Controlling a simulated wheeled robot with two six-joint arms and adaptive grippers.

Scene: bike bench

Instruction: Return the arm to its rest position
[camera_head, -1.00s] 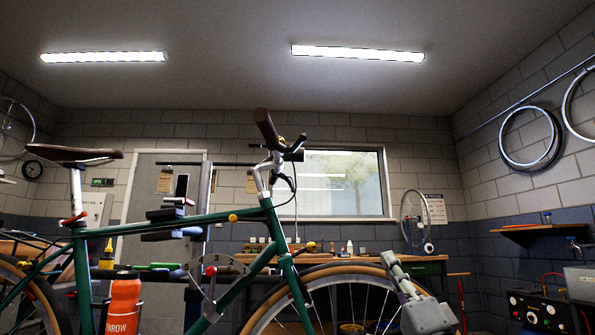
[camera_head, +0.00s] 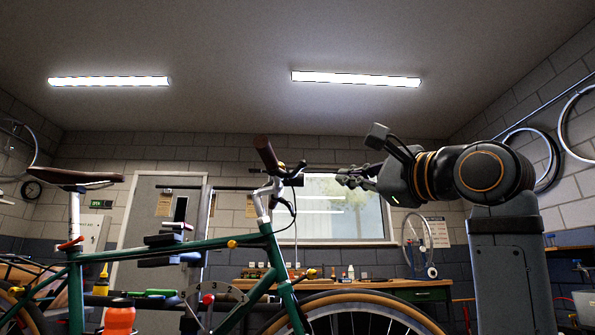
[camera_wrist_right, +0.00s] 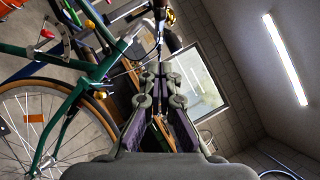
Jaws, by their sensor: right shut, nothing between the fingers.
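My right arm is raised at the right of the head view, with its gripper (camera_head: 350,178) pointing left in front of the window. The gripper is shut and empty, and it is near the bike's handlebar (camera_head: 268,155) but apart from it in the picture. In the right wrist view the two fingers (camera_wrist_right: 160,70) meet at their tips with nothing between them. The green bicycle (camera_head: 190,247) stands upright across the left and middle of the head view. My left gripper is not in view.
A workbench (camera_head: 420,284) with small bottles stands behind the bike under the window (camera_head: 345,205). Wheels (camera_head: 535,150) hang on the right wall. The space above the bike is clear.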

